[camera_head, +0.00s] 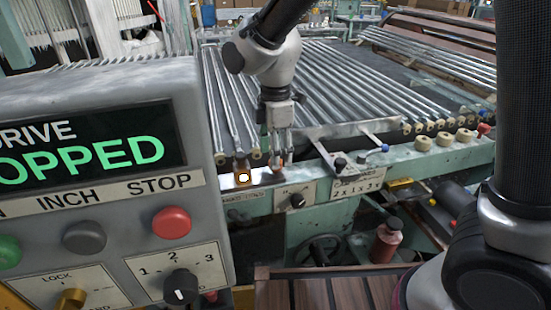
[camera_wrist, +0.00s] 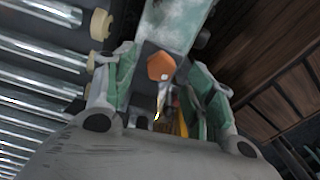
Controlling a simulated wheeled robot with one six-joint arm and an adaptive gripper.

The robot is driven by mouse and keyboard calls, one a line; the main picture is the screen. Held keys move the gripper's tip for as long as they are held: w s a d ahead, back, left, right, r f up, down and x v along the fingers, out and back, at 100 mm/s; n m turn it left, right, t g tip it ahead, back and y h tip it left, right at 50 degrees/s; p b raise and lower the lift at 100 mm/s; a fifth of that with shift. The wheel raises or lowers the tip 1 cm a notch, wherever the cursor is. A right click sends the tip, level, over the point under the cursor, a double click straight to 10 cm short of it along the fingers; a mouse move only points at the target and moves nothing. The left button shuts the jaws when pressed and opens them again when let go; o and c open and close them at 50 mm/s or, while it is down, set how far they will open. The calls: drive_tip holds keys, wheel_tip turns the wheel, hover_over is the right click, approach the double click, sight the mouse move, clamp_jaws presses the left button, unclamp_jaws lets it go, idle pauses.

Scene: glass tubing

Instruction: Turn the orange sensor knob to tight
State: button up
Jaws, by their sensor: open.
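The orange knob (camera_wrist: 160,66) shows in the wrist view, faceted and between the two green-grey fingers of my gripper (camera_wrist: 161,70). The fingers stand apart with a visible gap on each side of it. In the head view my gripper (camera_head: 281,150) points down over the front rail of the tube machine, and the knob is mostly hidden behind the fingers, with only a little orange-red showing. Beside it on the left is a small brown sensor block (camera_head: 243,178) with a bright light. I cannot read any tight mark at the knob.
A control panel (camera_head: 120,170) showing a stopped drive fills the left foreground. Glass tubes (camera_head: 340,85) lie in rows behind the rail. A metal bracket with a blue-tipped lever (camera_head: 384,148) stands right of my gripper. A red bottle (camera_head: 386,240) stands below.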

drive_tip(key=shift+f, duration=1.25)
drive_tip(key=shift+c, duration=0.3)
drive_tip(key=c, duration=1)
